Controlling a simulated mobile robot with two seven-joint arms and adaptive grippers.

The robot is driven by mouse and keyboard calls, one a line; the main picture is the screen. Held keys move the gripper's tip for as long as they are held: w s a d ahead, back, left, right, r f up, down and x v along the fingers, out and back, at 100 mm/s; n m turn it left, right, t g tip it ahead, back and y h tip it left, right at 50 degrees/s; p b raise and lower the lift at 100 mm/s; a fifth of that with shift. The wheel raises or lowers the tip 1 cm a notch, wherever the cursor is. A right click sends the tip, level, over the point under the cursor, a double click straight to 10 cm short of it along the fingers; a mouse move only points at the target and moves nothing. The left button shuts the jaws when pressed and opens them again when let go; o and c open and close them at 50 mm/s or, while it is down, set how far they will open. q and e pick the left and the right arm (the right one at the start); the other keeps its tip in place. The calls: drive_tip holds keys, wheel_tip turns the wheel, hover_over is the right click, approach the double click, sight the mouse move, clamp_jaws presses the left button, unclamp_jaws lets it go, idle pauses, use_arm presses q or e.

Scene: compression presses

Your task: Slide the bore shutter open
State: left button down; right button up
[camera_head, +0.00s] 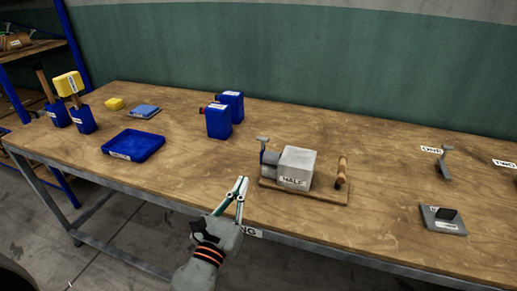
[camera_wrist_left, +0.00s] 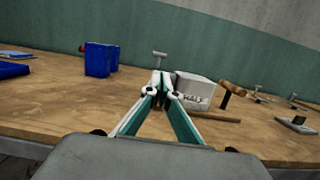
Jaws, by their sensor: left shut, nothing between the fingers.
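A grey block labelled "HALF" (camera_head: 297,167) stands on a wooden base board (camera_head: 318,195) near the table's front edge. At its left end is a blue-grey part (camera_head: 269,158) with a T-shaped handle (camera_head: 262,139); which part is the bore shutter I cannot tell for certain. My left gripper (camera_head: 241,182) is shut and empty, left of and in front of the block, apart from it. In the left wrist view the shut fingertips (camera_wrist_left: 161,80) partly cover the left end of the block (camera_wrist_left: 195,88), below the T-handle (camera_wrist_left: 159,55). My right gripper is not in view.
A wooden-handled lever (camera_head: 341,172) stands at the board's right end. Blue containers (camera_head: 218,122) stand behind, and a blue tray (camera_head: 133,145) lies left. A grey plate (camera_head: 443,220) lies right. Table between tray and block is clear.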

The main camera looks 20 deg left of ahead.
use_arm(q)
drive_tip(key=shift+w, duration=0.15)
drive_tip(key=p, duration=0.2)
approach(263, 142)
drive_tip(key=w, duration=0.1)
drive_tip(key=w+r, duration=0.1)
drive_tip(key=w, duration=0.3)
drive_tip(key=shift+r, duration=0.35)
drive_tip(key=shift+w, duration=0.75)
drive_tip(key=w+b, duration=0.1)
drive_tip(key=w, duration=0.5)
drive_tip(key=shift+w+d, duration=0.1)
drive_tip(key=shift+w, duration=0.3)
drive_tip(key=shift+s, duration=0.1)
